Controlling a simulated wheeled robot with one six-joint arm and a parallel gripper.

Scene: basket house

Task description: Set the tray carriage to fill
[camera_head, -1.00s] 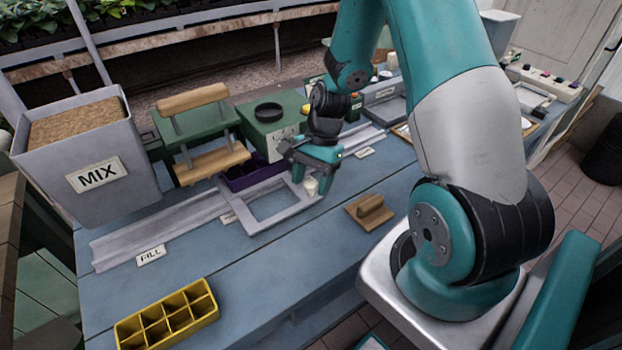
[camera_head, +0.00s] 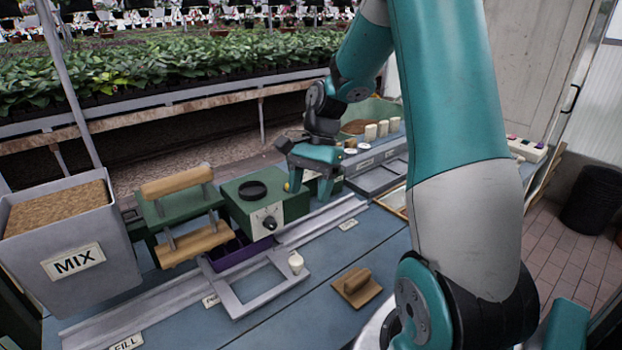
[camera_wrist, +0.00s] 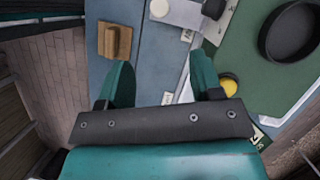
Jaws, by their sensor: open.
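The tray carriage is a flat grey open frame (camera_head: 236,306) with a cream knob (camera_head: 296,262) at its right corner. It sits on the grey rail beside the middle label (camera_head: 211,299), right of the FILL label (camera_head: 127,342). My gripper (camera_head: 311,186) is open and empty, beyond the knob and apart from it, in front of the green box's right side. In the wrist view, my gripper's spread fingers (camera_wrist: 162,85) have only blue bench and a label between them. The knob (camera_wrist: 159,8) shows at the top edge there.
The grey MIX hopper (camera_head: 70,225) stands left. A press with wooden bars (camera_head: 195,242) and a purple tray (camera_head: 238,252) stand behind the carriage. The green box (camera_head: 290,208) carries a dial and black ring. A wooden block (camera_head: 356,288) lies on the bench right of the carriage.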

